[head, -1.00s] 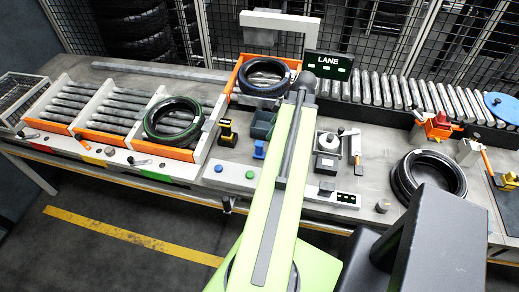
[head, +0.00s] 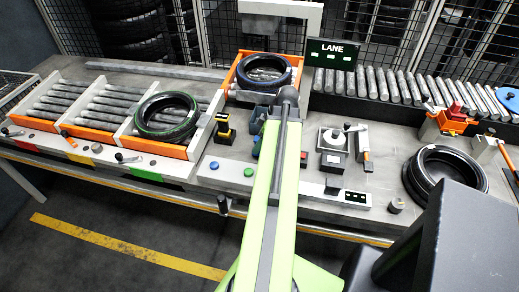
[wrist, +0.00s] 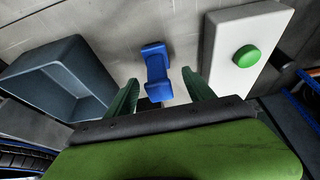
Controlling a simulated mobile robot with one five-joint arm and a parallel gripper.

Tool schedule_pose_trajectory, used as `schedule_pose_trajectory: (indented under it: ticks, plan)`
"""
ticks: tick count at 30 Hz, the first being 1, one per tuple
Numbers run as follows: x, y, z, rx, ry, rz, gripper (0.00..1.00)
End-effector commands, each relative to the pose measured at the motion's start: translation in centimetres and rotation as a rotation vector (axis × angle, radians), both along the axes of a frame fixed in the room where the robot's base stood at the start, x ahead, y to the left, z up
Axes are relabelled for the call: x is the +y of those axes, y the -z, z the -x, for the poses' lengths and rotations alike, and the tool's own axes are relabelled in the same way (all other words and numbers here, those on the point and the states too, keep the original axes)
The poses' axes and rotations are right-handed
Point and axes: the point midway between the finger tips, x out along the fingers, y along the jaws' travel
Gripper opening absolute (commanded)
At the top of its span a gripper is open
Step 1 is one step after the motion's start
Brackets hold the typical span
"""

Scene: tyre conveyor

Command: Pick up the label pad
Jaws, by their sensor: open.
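A small blue object (wrist: 157,72), which may be the label pad, lies on the grey worktop in the wrist view. Its shape is narrow in the middle with raised ends. My gripper (wrist: 160,77) is open, with one green finger on each side of the blue object's lower part in the picture. I cannot tell how far above it the fingers are. In the head view my arm hides the gripper and most or all of the blue object.
A grey bin (wrist: 55,80) stands left of the gripper. A pale panel with a green button (wrist: 247,58) stands close on the right.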

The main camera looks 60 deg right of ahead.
Motion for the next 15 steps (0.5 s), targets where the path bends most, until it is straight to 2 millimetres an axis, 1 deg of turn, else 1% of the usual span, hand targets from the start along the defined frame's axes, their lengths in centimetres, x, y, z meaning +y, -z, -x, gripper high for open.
schedule_pose_trajectory:
  ticks: [1, 3, 6, 8, 14, 15]
  plan:
    - [0.0, 1.5, -0.4, 0.000, -0.002, 0.001, 0.62]
    - [0.0, 2.8, -0.9, 0.000, -0.002, 0.001, 0.62]
    - [0.2, 4.1, -1.5, 0.000, -0.001, 0.000, 0.62]
    - [0.3, 4.3, -1.7, 0.000, -0.001, 0.000, 0.62]
    - [0.3, 3.9, -1.7, 0.000, 0.000, 0.000, 0.62]
    - [0.3, 3.9, -1.7, 0.000, -0.001, 0.000, 0.57]
